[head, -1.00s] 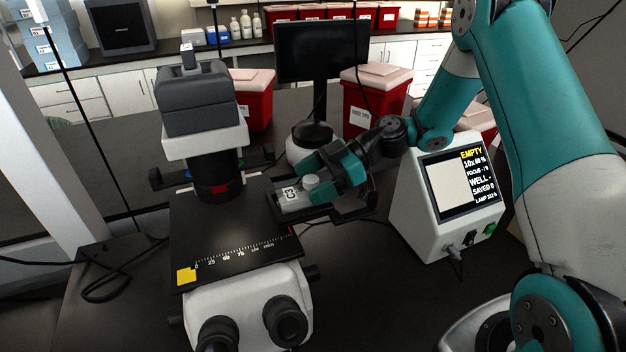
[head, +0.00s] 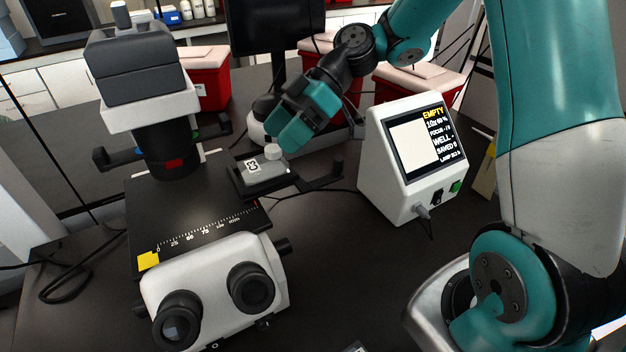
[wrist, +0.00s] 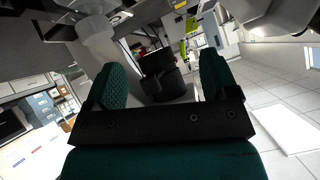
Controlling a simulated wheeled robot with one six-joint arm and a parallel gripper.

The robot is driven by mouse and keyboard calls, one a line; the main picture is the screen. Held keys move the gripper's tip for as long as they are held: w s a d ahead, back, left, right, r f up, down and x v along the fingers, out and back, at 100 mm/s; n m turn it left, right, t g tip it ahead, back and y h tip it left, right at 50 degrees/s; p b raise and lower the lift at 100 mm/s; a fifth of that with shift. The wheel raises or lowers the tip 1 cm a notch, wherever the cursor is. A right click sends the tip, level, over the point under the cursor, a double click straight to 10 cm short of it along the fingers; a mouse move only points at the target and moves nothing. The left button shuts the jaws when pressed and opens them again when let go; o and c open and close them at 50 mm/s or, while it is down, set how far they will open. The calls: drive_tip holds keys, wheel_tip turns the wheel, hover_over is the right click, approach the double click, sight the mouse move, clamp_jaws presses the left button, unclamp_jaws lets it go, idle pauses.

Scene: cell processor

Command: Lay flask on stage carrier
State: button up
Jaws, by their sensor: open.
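The flask (head: 262,169), a clear flat bottle labelled C3 with a white cap, lies flat on the black stage carrier (head: 297,186) at the right side of the microscope stage. My gripper (head: 285,137) is just above and behind the flask's cap end, apart from it. In the wrist view my gripper (wrist: 160,85) shows two teal fingers spread wide with nothing between them.
The microscope stage (head: 190,215) with its scale and eyepieces stands left. A white control box (head: 410,165) reads EMPTY at the right. A monitor (head: 275,25) and red bins (head: 205,78) stand behind.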

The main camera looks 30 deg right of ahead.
drive_tip(key=s+a+r+m+h, duration=0.1)
drive_tip(key=s+a+m+h, duration=0.1)
drive_tip(key=s, duration=0.8)
drive_tip(key=s+a+r+m+h, duration=0.2)
drive_tip(key=s+m+h, duration=0.2)
drive_tip(key=s, duration=0.5)
drive_tip(key=shift+s+a+r+m+t+h, duration=0.3)
drive_tip(key=shift+s+a+m+t, duration=0.1)
drive_tip(key=shift+m, duration=0.8)
